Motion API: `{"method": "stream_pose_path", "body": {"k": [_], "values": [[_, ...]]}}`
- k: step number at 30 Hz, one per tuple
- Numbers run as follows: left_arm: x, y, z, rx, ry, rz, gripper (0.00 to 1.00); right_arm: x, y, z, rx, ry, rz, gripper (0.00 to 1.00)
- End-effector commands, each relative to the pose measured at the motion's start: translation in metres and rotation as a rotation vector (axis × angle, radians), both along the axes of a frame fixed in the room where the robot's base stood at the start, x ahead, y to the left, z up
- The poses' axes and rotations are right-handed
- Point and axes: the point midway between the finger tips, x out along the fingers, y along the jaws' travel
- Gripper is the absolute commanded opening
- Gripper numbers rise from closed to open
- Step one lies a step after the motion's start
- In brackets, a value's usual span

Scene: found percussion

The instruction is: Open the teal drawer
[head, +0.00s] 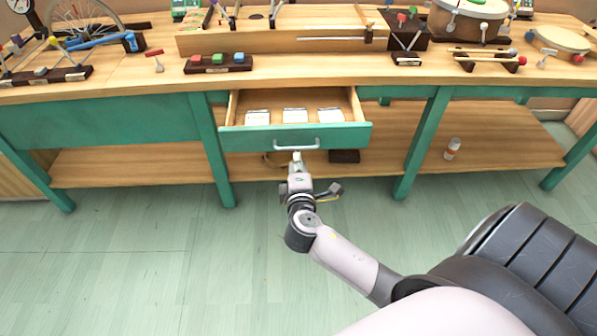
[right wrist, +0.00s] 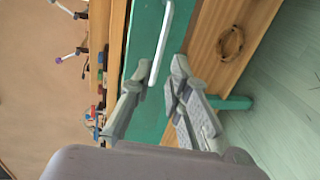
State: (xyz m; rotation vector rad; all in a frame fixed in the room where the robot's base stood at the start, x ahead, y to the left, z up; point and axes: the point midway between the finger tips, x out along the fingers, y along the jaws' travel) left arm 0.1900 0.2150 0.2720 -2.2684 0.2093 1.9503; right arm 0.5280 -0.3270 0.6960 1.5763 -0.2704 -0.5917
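The teal drawer (head: 335,135) under the workbench is pulled out, with its wooden inside and white cards showing. Its pale bar handle (head: 296,146) is on the front. My right gripper (head: 297,157) is just below and in front of the handle in the head view. In the right wrist view its two fingers (right wrist: 162,66) are apart, with the end of the handle (right wrist: 161,45) showing between their tips. I cannot tell whether a finger touches it. My left gripper is not in view.
The workbench top (head: 130,78) holds a wheel, colored blocks (head: 218,61), mallets and drums. Green legs (head: 421,150) stand either side of the drawer. A lower shelf (head: 130,165) holds a small bottle (head: 452,149). The floor (head: 120,250) in front is clear.

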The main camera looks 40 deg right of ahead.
Motion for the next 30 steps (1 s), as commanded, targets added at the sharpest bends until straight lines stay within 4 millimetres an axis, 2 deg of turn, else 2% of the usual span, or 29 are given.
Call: {"method": "stream_pose_path", "body": {"k": [3,9,26,30], "values": [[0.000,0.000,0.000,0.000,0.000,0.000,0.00,-0.018,0.011,0.003,0.003,0.002,0.000,0.17],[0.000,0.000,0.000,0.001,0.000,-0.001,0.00,-0.032,0.019,0.008,0.001,0.000,-0.001,0.17],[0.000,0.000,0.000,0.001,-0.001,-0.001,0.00,-0.034,0.020,0.009,0.001,0.000,-0.001,0.17],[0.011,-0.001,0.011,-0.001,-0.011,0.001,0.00,-0.042,0.019,0.003,0.056,0.011,-0.024,0.17]]}}
